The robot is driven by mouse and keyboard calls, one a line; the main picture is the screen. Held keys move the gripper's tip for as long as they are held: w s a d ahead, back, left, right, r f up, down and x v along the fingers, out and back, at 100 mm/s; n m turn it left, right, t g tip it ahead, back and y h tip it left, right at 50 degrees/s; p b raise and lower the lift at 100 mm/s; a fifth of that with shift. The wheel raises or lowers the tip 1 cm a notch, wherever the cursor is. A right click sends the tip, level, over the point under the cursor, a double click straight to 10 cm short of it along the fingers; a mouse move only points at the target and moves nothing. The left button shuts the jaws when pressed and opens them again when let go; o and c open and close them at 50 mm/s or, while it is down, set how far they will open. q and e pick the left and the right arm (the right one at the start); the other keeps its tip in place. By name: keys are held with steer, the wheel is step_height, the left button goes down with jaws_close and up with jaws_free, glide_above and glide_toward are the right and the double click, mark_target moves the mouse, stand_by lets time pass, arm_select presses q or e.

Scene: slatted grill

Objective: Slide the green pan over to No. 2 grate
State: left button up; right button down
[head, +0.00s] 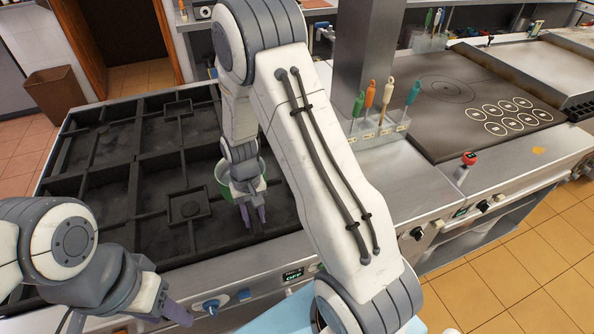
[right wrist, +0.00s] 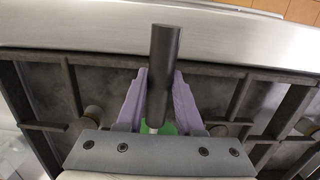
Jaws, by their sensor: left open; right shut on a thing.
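The green pan (head: 222,174) is at the right side of the black grates, its pale inside partly hidden behind my right wrist. Its dark handle (right wrist: 163,70) points toward the stove's front edge in the right wrist view, and a bit of green body (right wrist: 168,129) shows behind it. My right gripper (head: 254,216) is shut on the handle, with purple fingers on both sides of it (right wrist: 160,92). My left gripper (head: 178,313) is low at the front left, away from the pan, open and empty. I cannot read any grate number.
The black grates (head: 143,212) left of the pan look bare. Front knobs (head: 211,306) and a display reading OFF (head: 292,275) line the front panel. A utensil holder (head: 380,131) and a dark flat cooktop (head: 455,100) stand to the right.

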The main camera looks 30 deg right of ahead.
steer(key=shift+w+a, duration=0.3)
steer(key=shift+a, duration=0.65)
steer(key=shift+w+a, duration=0.25)
steer(key=shift+a, duration=0.7)
steer(key=shift+w+a, duration=0.3)
steer(key=shift+a, duration=0.75)
steer(key=shift+w+a+p, duration=0.2)
steer(key=shift+w+a, duration=0.3)
steer(key=shift+a, duration=1.4)
steer(key=shift+w+a+p, duration=0.25)
steer(key=shift+w+a, duration=0.3)
steer(key=shift+a, duration=1.3)
steer(key=shift+w+a+p, duration=0.2)
steer(key=shift+w+a, duration=0.3)
steer(key=shift+a, duration=1.5)
